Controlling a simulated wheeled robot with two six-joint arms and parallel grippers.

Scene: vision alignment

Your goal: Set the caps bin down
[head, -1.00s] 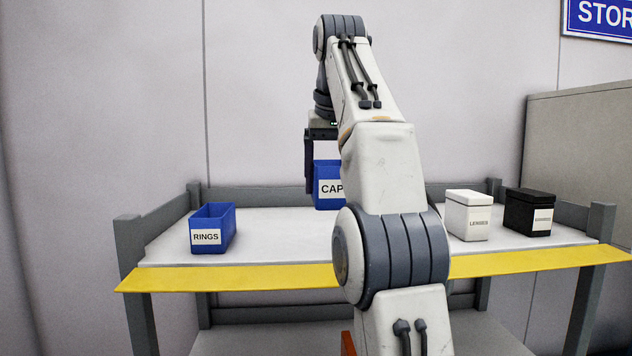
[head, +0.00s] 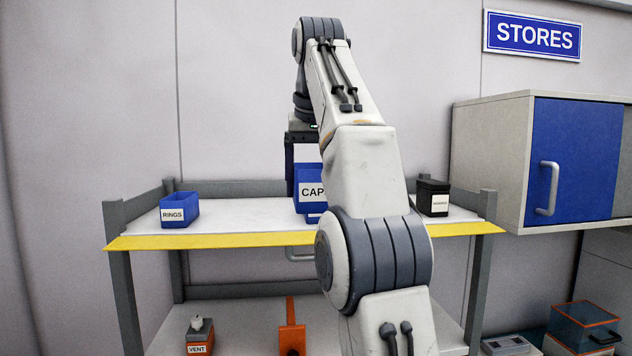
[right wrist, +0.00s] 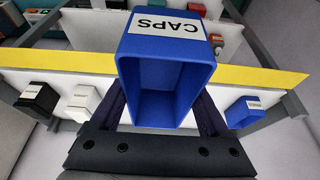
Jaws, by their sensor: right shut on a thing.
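The blue caps bin (head: 311,204) is in the middle of the head view, partly hidden behind my right arm. It shows large in the right wrist view (right wrist: 165,48), where its open inside looks empty. My right gripper (head: 303,160) is shut on it, with its dark fingers along both sides of the bin in the right wrist view (right wrist: 165,108). In the head view the bin overlaps the shelf's white top (head: 240,214) near its yellow front edge. I cannot tell whether its base touches. My left gripper is not in view.
A blue rings bin (head: 180,211) stands at the shelf's left, a black bin (head: 433,198) at its right. A white bin (right wrist: 82,101) shows in the right wrist view. A yellow strip (head: 220,240) edges the front, and grey rails border the shelf. A cabinet (head: 490,150) hangs right.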

